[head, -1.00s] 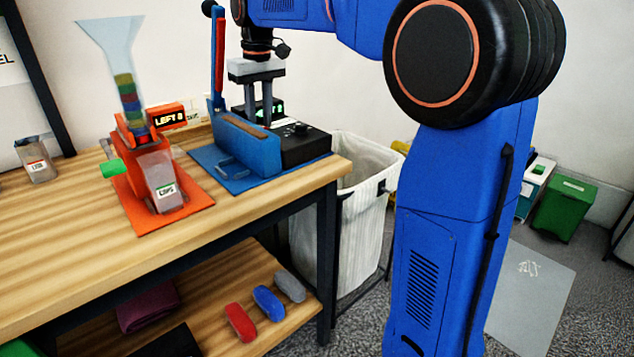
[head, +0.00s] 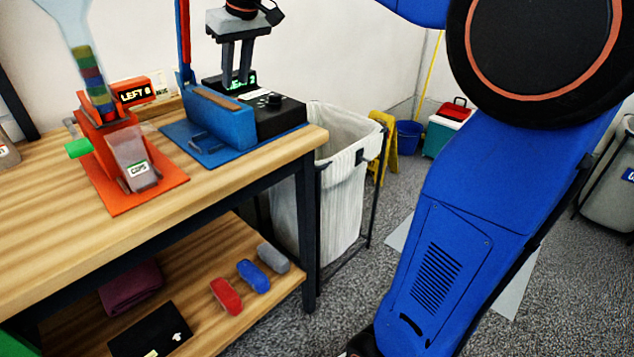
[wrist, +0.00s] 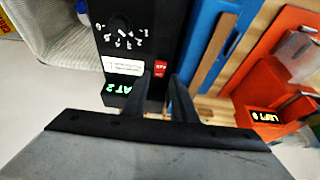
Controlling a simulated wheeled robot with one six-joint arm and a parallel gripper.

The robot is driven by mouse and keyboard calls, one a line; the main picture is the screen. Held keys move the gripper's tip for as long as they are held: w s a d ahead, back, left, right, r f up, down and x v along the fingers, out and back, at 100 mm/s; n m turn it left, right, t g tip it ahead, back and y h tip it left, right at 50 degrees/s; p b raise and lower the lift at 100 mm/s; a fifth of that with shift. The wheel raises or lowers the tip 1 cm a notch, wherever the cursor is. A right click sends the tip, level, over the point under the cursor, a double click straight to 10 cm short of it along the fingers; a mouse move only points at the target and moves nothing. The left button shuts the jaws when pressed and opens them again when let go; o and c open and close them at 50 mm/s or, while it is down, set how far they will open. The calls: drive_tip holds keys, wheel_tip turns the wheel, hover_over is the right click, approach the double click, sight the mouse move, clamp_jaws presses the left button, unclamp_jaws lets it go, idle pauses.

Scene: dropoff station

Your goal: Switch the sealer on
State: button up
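The sealer is a blue body (head: 222,122) with a black control box (head: 281,115) and a raised red and blue lever arm (head: 184,45), on a blue mat. The box has a dial (head: 273,100), also in the wrist view (wrist: 121,24). A green display there (wrist: 117,89) is lit and partly hidden, reading "...AT 2". A small red switch (wrist: 160,69) lies just beyond my fingertips; its lettering is too small to read. In the wrist view my gripper (wrist: 164,78) is close to the switch; contact cannot be told.
An orange dispenser (head: 110,140) with a funnel and a "LEFT 8" display stands left of the sealer on the wooden table (head: 60,205). A lined white bin (head: 335,190) stands right of the table. Red, blue and grey pieces lie on the lower shelf (head: 195,325).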

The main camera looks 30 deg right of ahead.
drive_tip(key=v, duration=1.3)
drive_tip(key=s+d+f+m, duration=0.1)
drive_tip(key=s+f, duration=1)
drive_tip(key=f, duration=0.3)
drive_tip(key=s+d+f+m+h, duration=0.1)
drive_tip(key=s+d+f, duration=0.1)
drive_tip(key=s+f, duration=0.9)
drive_tip(key=shift+s+d+f, duration=0.35)
drive_tip(key=shift+s+f, duration=0.05)
drive_tip(key=shift+f, duration=1)
drive_tip(key=s+f+m, duration=0.1)
drive_tip(key=s+f, duration=0.4)
drive_tip(key=f, duration=0.3)
drive_tip(key=shift+s+d+t, duration=0.15)
drive_tip(key=shift+d+t, duration=0.15)
